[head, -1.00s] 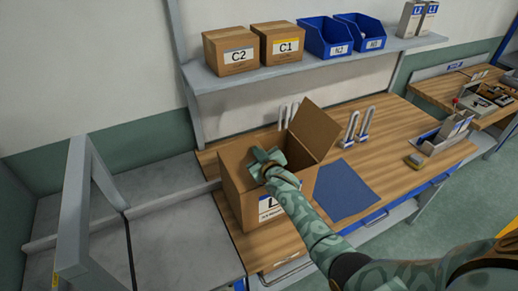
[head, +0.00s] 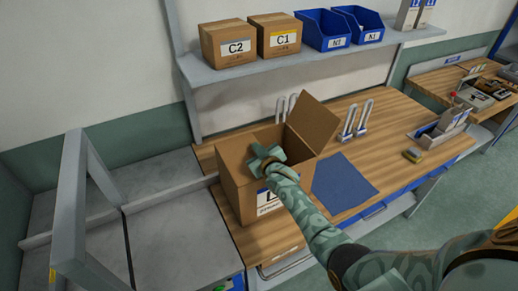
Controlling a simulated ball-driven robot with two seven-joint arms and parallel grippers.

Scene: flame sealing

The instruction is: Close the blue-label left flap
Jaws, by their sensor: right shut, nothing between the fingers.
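An open cardboard box (head: 233,193) stands at the left end of the wooden workbench. Its right flap (head: 312,122) stands up and leans outward. A label with a blue edge (head: 266,202) shows on the front face, partly covered by my right arm. My right gripper (head: 264,158) is shut and empty, over the box opening near its front edge. I cannot tell whether it touches the box. The left flap cannot be made out clearly. My left gripper is not in view.
A blue mat (head: 345,187) lies right of the box. White upright holders (head: 356,120) stand behind it. A shelf (head: 300,58) above holds boxes C2 (head: 228,45) and C1 (head: 275,36) and blue bins (head: 322,29). A grey conveyor-like surface (head: 175,245) with a frame (head: 72,200) lies left.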

